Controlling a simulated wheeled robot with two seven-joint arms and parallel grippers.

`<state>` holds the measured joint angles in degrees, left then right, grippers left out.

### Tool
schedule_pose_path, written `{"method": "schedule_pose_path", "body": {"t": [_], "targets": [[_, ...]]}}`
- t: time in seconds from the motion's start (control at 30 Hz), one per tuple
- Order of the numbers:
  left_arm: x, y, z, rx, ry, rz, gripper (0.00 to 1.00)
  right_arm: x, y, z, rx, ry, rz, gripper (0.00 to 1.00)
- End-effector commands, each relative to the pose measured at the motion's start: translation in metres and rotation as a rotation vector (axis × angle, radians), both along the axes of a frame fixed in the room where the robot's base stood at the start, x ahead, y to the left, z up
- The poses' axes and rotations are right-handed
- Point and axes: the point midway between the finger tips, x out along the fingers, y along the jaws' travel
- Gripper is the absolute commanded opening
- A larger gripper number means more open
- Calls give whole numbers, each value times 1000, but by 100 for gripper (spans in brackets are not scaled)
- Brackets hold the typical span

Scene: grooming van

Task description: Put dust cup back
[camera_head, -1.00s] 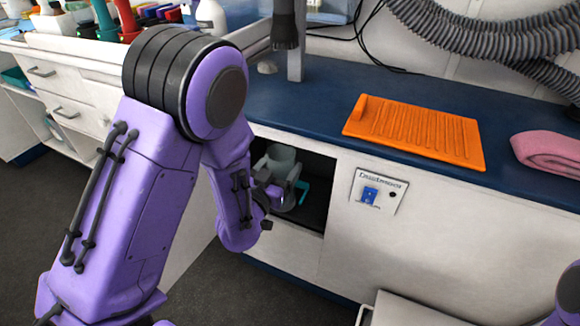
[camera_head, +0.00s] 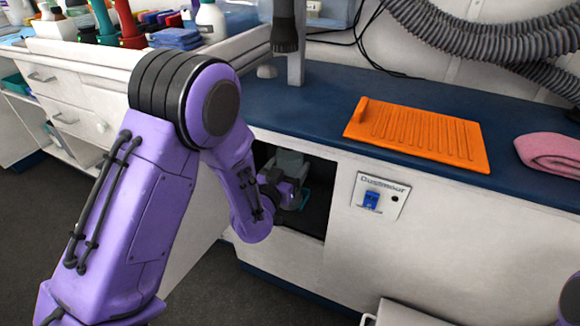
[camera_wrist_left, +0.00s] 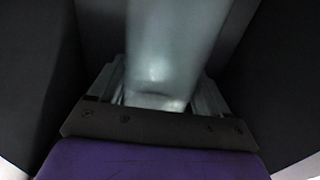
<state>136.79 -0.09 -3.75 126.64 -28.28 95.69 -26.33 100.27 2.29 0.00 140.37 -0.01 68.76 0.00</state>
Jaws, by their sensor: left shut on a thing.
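The dust cup (camera_head: 289,163) is a greyish, translucent container inside the dark open bay (camera_head: 315,215) in the white cabinet front. It also fills the middle of the left wrist view (camera_wrist_left: 170,45), where it is blurred. My left gripper (camera_head: 287,190) reaches into the bay and is shut on the dust cup. The fingers are partly hidden by my purple wrist in the head view. A teal piece (camera_head: 304,199) shows beside the cup in the bay. Whether the cup touches the back of the bay is hidden. My right gripper is out of view; only a bit of purple arm shows at the right edge.
A panel with a blue switch (camera_head: 372,199) is right of the bay. Above is a blue countertop (camera_head: 300,112) with an orange ridged mat (camera_head: 418,135) and a pink towel (camera_head: 550,153). The bay's edges lie close around my left wrist.

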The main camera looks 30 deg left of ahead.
Motion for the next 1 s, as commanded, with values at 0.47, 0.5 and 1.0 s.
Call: {"method": "schedule_pose_path", "body": {"t": [0.47,0.5,1.0], "targets": [[0,0,5,-1,-1,1,100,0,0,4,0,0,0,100],[0,0,12,-1,-1,1,100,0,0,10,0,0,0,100],[-111,-7,14,6,6,-3,100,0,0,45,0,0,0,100]]}}
